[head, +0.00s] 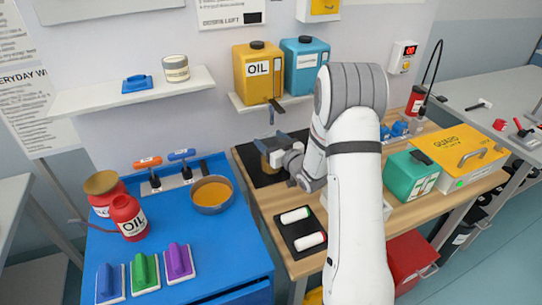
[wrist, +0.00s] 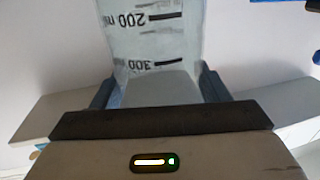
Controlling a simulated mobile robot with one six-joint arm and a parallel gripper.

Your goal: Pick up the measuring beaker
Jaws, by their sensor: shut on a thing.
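The measuring beaker (wrist: 152,38) is clear, with dark marks and the figures 200 and 300 upside down in the wrist view. It fills the space between the two dark blue fingers of my gripper (wrist: 157,88), which is shut on it. In the head view my gripper (head: 268,147) is in front of the wall, above a black mat (head: 268,181) on the wooden bench. I cannot clearly make out the beaker in the head view, and cannot tell whether it touches anything below.
A shelf with a yellow oil jug (head: 257,70) and a blue jug (head: 304,65) is above my gripper. A green box (head: 410,175) stands right of my arm.

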